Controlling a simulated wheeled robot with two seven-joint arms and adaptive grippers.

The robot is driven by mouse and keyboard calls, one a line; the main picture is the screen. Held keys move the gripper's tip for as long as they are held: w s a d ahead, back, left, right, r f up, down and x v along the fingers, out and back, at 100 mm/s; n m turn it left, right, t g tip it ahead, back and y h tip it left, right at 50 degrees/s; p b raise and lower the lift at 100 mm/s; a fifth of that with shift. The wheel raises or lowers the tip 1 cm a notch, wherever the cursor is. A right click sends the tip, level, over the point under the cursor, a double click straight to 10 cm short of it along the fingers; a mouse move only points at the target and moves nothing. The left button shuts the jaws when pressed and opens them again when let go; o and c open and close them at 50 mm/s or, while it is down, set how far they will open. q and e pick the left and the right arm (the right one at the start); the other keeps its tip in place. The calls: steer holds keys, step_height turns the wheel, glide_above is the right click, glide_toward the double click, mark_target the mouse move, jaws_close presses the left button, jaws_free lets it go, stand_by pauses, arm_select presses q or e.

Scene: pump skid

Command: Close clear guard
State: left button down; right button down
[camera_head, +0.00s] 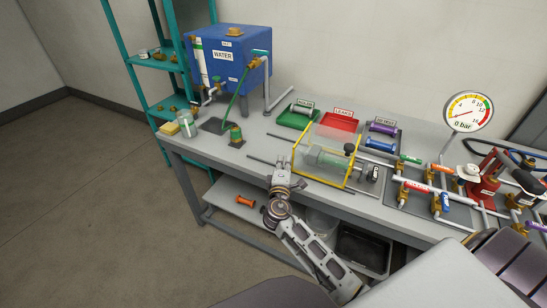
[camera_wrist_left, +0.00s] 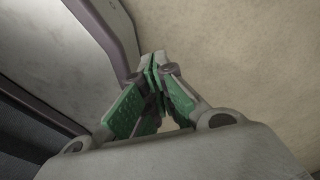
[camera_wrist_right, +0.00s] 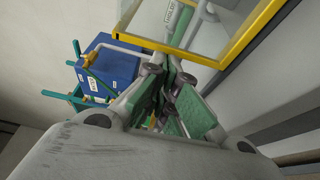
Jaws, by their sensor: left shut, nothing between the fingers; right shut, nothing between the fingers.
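The clear guard (camera_head: 345,175) is a see-through cover with yellow edges on the bench. It is around or in front of a green cylinder (camera_head: 322,157) and a shaft; I cannot tell how far it is open. A black knob (camera_head: 349,149) is at its upper right corner. My right gripper (camera_head: 284,160) is shut and empty, close to the guard's left edge. In the right wrist view, the shut right fingers (camera_wrist_right: 166,72) are just below the guard's yellow frame (camera_wrist_right: 245,42); contact is unclear. My left gripper (camera_wrist_left: 156,66) is shut and empty, away from the bench.
A blue water tank (camera_head: 225,60) stands at the back left. Green (camera_head: 297,118), red (camera_head: 338,122) and purple (camera_head: 386,130) trays line the back. Pipes, valves and a gauge (camera_head: 468,112) crowd the right. The bench front left is fairly clear.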

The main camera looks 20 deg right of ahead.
mark_target(295, 160)
steer(key=shift+s+d, duration=0.65)
steer(key=shift+s, duration=0.2)
steer(key=shift+s+d, duration=0.45)
steer(key=shift+s, duration=0.15)
arm_select(q)
steer(key=shift+w+r, duration=0.1)
steer(key=shift+w, duration=0.45)
arm_select(e)
steer(key=shift+d, duration=0.1)
arm_select(q)
steer(key=shift+s, duration=0.1)
